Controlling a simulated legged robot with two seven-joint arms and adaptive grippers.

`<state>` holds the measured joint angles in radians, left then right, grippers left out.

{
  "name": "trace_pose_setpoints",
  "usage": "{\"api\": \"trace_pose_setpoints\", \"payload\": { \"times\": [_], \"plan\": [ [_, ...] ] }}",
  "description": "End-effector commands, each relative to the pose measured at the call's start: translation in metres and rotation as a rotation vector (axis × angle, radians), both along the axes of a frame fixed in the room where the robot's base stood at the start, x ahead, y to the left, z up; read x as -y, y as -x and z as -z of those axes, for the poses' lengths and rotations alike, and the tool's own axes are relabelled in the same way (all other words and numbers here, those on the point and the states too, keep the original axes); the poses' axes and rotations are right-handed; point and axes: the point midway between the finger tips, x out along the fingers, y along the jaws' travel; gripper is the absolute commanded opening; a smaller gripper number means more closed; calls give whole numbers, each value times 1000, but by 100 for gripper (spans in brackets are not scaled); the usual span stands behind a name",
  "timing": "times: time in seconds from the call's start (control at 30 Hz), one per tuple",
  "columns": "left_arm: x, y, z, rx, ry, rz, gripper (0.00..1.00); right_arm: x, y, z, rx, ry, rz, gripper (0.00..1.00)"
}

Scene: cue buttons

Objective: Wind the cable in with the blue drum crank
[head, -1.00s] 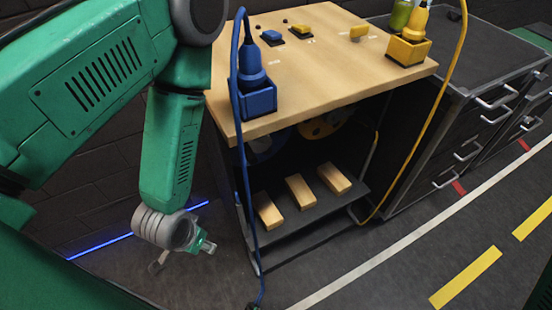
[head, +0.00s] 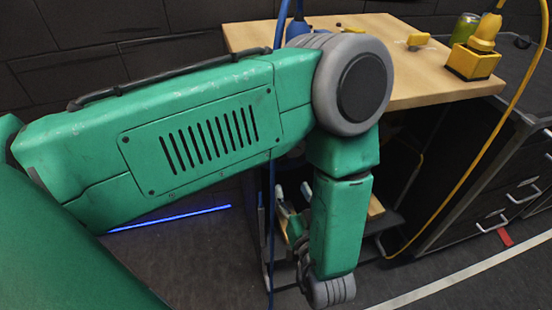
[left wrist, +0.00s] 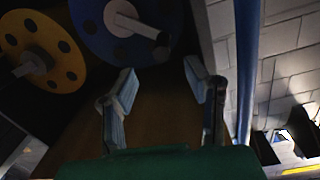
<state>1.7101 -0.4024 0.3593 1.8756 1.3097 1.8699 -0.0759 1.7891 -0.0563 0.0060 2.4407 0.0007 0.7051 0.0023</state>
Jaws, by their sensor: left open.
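The blue drum (left wrist: 95,40) shows at the top of the left wrist view, with a pale crank arm (left wrist: 130,24) and a peg handle (left wrist: 163,38) on its face. In the head view my arm hides this drum. My left gripper (left wrist: 162,82) is open and empty, its two fingers pointing up toward the drum, apart from the crank. In the head view my left gripper (head: 293,193) is partly hidden behind my forearm, in front of the cabinet. The blue cable (head: 271,225) hangs down beside it, and also runs along the right of the wrist view (left wrist: 246,70).
A yellow drum (left wrist: 38,50) is left of the blue one. The wooden top (head: 410,80) bears a yellow socket box (head: 472,65) and a yellow button (head: 418,39). A yellow cable (head: 470,165) hangs at right. A dark drawer unit (head: 505,170) stands beside the cabinet.

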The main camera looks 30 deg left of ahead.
Motion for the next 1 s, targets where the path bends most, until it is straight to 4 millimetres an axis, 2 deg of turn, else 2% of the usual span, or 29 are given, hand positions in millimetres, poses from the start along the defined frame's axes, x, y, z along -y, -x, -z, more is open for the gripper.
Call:
{"api": "trace_pose_setpoints", "payload": {
  "times": [0.07,0.17,0.37,0.6,0.8,1.0],
  "plan": [
    [7,3,-4,24,-25,-27,43,1,0,3,0,1,2,0],
    [2,1,-7,31,-34,-39,43,1,0,3,0,1,3,0],
    [-30,-20,-5,32,-26,-41,43,1,0,5,0,2,3,0],
    [-70,-54,-3,30,-24,-40,43,1,0,10,0,1,1,0],
    [-89,-75,-5,30,-30,-38,43,1,0,13,0,1,2,0],
    [-100,-84,-5,29,-30,-38,43,1,0,15,0,1,3,0]
  ]
}}
